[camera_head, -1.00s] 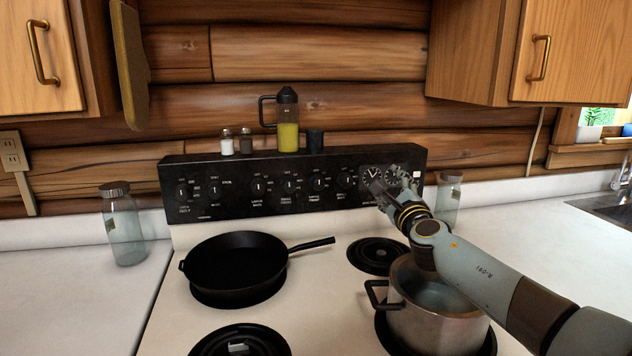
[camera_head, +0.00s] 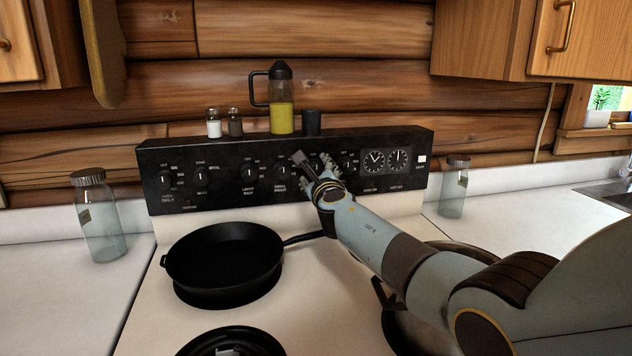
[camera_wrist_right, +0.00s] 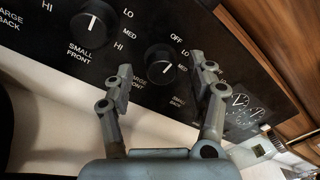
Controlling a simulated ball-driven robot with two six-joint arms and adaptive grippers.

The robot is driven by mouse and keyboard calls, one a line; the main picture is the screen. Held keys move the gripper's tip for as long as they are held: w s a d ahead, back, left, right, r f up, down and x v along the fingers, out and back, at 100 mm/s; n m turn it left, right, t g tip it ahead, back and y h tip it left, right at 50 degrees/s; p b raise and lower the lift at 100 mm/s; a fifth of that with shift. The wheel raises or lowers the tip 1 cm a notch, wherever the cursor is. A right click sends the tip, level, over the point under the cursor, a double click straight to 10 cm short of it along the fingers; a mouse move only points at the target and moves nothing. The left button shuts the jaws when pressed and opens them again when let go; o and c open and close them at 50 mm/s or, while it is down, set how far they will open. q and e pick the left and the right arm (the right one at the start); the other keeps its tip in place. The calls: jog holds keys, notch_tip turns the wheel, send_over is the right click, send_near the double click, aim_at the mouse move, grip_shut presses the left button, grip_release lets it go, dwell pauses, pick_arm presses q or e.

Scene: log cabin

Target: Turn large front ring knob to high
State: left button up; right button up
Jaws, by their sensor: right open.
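The large front knob (camera_wrist_right: 160,66) is a round black knob with a white mark on the dark control panel. In the right wrist view it lies between the two fingers of my right gripper (camera_wrist_right: 160,72). The fingers are apart, and I cannot tell whether either one touches the knob. "OFF" shows above the knob; the finger at right hides part of its scale. In the head view my right gripper (camera_head: 318,168) is at the panel and covers this knob. The small front knob (camera_wrist_right: 94,22) is beside it, also visible in the head view (camera_head: 281,171). My left gripper is out of view.
A black skillet (camera_head: 223,258) sits on the left of the stove, its handle reaching toward my right arm. My arm largely hides a pot (camera_head: 398,325). A bottle of yellow liquid (camera_head: 282,112), two shakers and a dark cup (camera_head: 312,122) stand on the panel top.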

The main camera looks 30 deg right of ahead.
jog(key=shift+w+d, duration=0.2)
jog(key=shift+w, duration=0.3)
jog(key=c, duration=1.1)
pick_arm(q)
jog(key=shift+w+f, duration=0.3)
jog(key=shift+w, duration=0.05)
pick_arm(e)
jog(key=shift+c, duration=0.2)
